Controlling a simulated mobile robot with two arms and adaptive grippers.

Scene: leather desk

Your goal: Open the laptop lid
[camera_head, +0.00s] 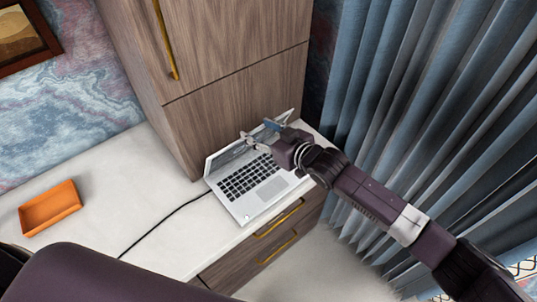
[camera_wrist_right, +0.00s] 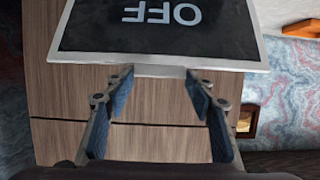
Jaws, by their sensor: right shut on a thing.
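The silver laptop (camera_head: 268,189) sits on the white desktop, with its keyboard and touchpad uncovered. Its lid (camera_head: 222,158) stands raised along the far side of the keyboard. In the right wrist view the lid (camera_wrist_right: 95,36) shows a dark screen with "OFF" upside down and a pale rim. My right gripper (camera_head: 262,131) is at the lid, with its fingers on either side of a part of the lid's edge. In the right wrist view the gripper (camera_wrist_right: 158,84) has its blue-padded fingers apart, shut on the lid. The arm covers part of the lid. My left gripper is not in view.
An orange tray (camera_head: 50,207) lies on the left of the desk. A black cable (camera_head: 160,223) runs from the laptop's left side. A wooden cabinet (camera_head: 235,105) stands close behind the lid. Blue curtains (camera_head: 390,90) hang on the right. The desk between tray and laptop is mostly clear.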

